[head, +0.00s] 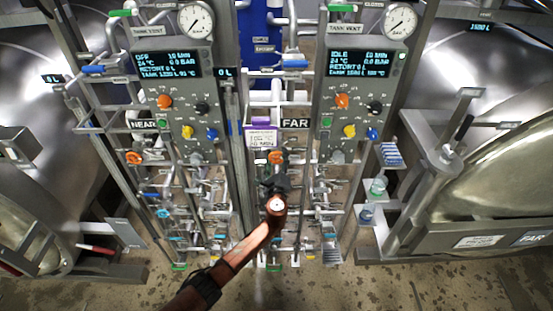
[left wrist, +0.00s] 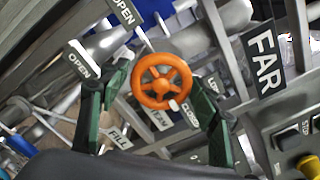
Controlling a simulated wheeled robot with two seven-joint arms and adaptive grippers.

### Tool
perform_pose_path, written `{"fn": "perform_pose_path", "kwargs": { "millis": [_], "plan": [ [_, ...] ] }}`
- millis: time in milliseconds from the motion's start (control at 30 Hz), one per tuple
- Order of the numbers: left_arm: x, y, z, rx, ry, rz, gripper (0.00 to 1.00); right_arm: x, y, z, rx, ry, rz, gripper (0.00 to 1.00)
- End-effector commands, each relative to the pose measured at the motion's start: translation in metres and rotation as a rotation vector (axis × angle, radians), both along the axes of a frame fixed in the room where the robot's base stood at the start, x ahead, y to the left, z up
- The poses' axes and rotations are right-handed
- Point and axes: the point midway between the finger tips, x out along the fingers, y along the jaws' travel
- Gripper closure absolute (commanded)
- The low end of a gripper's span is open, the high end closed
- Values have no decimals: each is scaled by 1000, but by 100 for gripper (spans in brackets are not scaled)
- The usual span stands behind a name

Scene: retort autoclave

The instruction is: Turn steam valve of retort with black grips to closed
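The orange steam handwheel (left wrist: 160,86) stands between my left gripper's fingers in the left wrist view, with a label partly readable as STEAM below it. A white mark on its rim sits at the lower right, by the CLOSED tag (left wrist: 190,115); an OPEN tag (left wrist: 124,10) is above. In the head view this wheel (head: 275,157) is just beyond my left gripper (head: 275,178). The gripper is open around the wheel; finger contact cannot be told. A black grip (head: 463,129) shows on the right retort (head: 490,165). My right gripper is out of view.
A FAR sign (left wrist: 265,60) is beside the wheel. A second orange wheel (head: 133,158) is near the NEAR sign (head: 143,124). The left retort has a red grip (head: 97,248). Pipes and small valves crowd below the two control panels (head: 180,90).

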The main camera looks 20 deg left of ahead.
Motion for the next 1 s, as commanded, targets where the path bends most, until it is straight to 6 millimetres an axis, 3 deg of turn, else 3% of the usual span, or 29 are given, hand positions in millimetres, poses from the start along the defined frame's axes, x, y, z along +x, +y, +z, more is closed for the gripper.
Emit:
{"fn": "perform_pose_path", "kwargs": {
  "millis": [100,467,1000],
  "plan": [
    [0,0,1,-2,-2,0,34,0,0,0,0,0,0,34],
    [-5,-2,1,-2,-2,0,34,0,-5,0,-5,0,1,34],
    [-99,-28,0,-3,-1,0,34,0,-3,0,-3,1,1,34]
  ]
}}
